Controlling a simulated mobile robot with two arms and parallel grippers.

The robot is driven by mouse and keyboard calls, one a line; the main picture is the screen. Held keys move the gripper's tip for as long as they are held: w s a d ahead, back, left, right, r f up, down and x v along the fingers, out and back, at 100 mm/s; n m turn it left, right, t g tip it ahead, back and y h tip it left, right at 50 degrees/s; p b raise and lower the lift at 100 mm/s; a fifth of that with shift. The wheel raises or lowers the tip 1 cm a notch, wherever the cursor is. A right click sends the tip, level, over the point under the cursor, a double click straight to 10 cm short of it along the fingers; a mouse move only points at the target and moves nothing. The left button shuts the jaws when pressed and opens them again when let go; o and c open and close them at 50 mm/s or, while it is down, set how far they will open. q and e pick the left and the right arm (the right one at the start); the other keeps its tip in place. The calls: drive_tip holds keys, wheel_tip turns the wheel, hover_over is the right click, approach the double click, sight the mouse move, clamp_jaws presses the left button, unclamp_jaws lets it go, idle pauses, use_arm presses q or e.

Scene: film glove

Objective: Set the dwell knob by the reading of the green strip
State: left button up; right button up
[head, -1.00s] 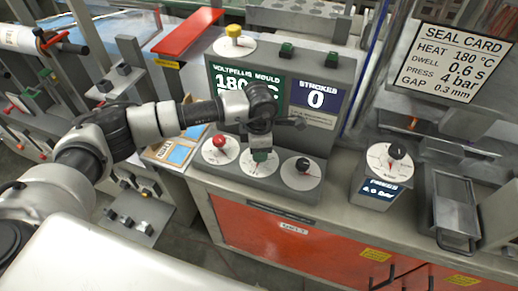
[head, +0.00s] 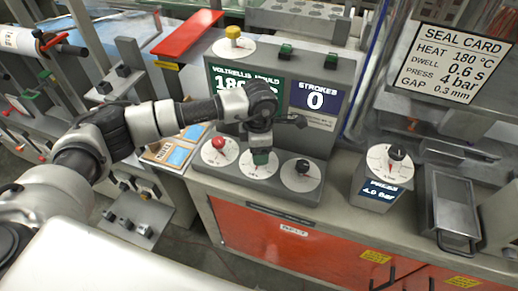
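A control panel carries a green display strip (head: 228,92) reading "VOLTRELLIS MOULD" and "180"; my arm hides the rest of its lower part. Below are three white dials, with a red knob (head: 218,142) at left, a green knob (head: 261,157) in the middle and a black knob (head: 302,166) at right. Which one is dwell cannot be read. My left gripper (head: 261,148) points down at the green knob and meets or overlaps its top; its fingers are too small and covered to judge their grip. My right gripper is out of view.
A seal card (head: 459,62) lists heat 180 °C, dwell 0.6 s, press 4 bar, gap 0.3 mm. A blue display (head: 316,98) shows strokes 0. A yellow knob (head: 233,33) tops the panel. A press unit (head: 381,187) reads 4.0 bar, beside a metal tray (head: 430,195).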

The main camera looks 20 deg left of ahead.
use_arm(q)
wheel_tip(320, 180, up, 10)
drive_tip(key=b, duration=0.2)
idle(0.4)
